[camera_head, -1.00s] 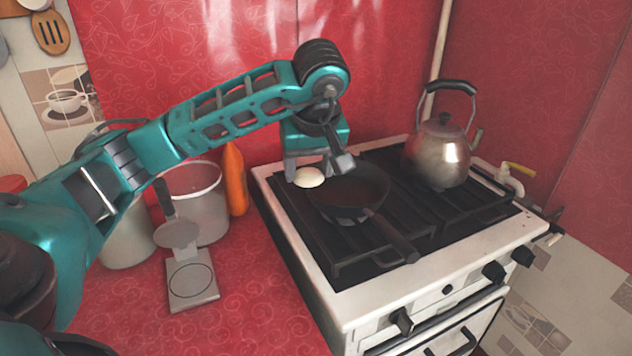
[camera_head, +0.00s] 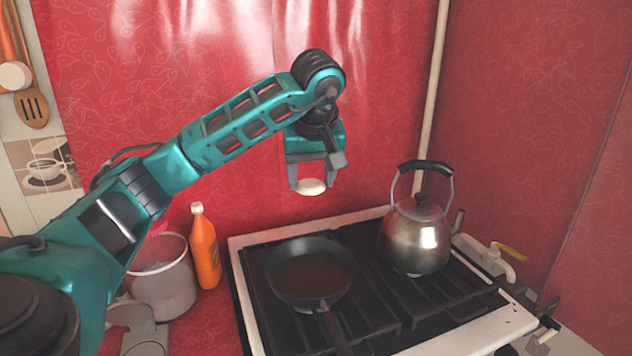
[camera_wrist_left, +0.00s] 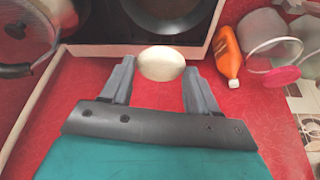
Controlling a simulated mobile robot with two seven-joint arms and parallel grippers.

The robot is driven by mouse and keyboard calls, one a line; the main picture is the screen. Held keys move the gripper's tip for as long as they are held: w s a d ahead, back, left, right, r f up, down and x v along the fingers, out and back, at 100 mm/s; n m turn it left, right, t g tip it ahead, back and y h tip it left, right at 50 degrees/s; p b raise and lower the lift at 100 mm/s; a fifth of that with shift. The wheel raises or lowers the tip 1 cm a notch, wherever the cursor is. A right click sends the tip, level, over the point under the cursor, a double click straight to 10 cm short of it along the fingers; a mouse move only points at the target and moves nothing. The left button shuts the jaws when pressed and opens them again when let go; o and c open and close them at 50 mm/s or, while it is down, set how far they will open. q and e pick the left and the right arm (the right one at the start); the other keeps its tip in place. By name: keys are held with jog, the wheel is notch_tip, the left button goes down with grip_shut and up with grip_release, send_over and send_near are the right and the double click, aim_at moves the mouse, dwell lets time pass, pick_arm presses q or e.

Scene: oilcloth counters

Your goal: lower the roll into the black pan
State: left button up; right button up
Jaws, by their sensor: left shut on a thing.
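A pale cream roll (camera_head: 311,188) is held between the fingertips of my left gripper (camera_head: 312,183). In the left wrist view the roll (camera_wrist_left: 161,63) sits between the two grey fingers (camera_wrist_left: 157,72). The black pan (camera_head: 310,272) rests on the left part of the stove top, its handle toward the front. The roll appears above the pan's far side in the head view, clear of it. The pan (camera_wrist_left: 168,12) is cut by the top edge of the wrist view. My right gripper is not in view.
A steel kettle (camera_head: 415,232) stands on the stove (camera_head: 400,318) right of the pan. An orange bottle (camera_head: 204,248) and a white bucket (camera_head: 165,280) stand left of the stove. The red wall (camera_head: 250,140) is close behind. Utensils (camera_head: 32,108) hang at far left.

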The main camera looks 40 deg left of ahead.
pick_arm(q)
notch_tip(320, 180, down, 10)
jog(key=b, duration=0.2)
jog(key=shift+a+r, duration=0.1)
jog(key=shift+r, duration=0.05)
dwell(0.4)
jog(key=shift+w+a, duration=0.2)
dwell(0.5)
jog(key=b, duration=0.4)
send_over(310, 276)
jog(key=s+d, duration=0.1)
jog(key=shift+d+f, duration=0.15)
jog(key=shift+f, duration=3.6)
jog(key=shift+f+b, duration=1.55)
jog(key=shift+f, duration=0.95)
